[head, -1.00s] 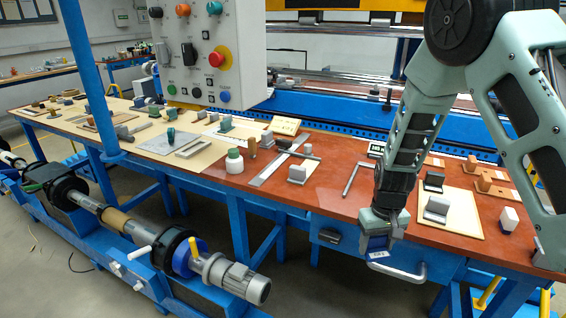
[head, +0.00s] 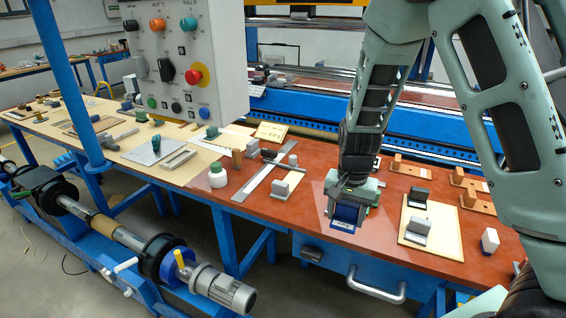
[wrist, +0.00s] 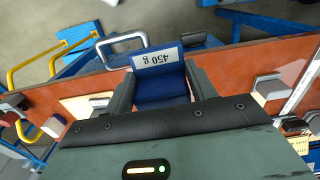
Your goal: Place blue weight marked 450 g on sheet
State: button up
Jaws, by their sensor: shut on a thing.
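My gripper (head: 350,188) is shut on the blue weight (head: 347,214), and its fingers lie on either side of it. In the wrist view the blue weight (wrist: 160,88) shows a white label reading 450 g. In the head view my gripper and the weight are over the red-brown bench top, near its front edge. I cannot tell the height exactly. A cream sheet (head: 448,246) lies to the right of my gripper with grey blocks on it. Which sheet the task means cannot be told; a pale sheet (head: 134,157) with a teal object lies farther left.
The red-brown bench (head: 300,215) has free room left of my gripper. A control box (head: 185,60) hangs above.

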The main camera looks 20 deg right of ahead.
aim_at(292, 179)
jog(key=i, duration=1.15)
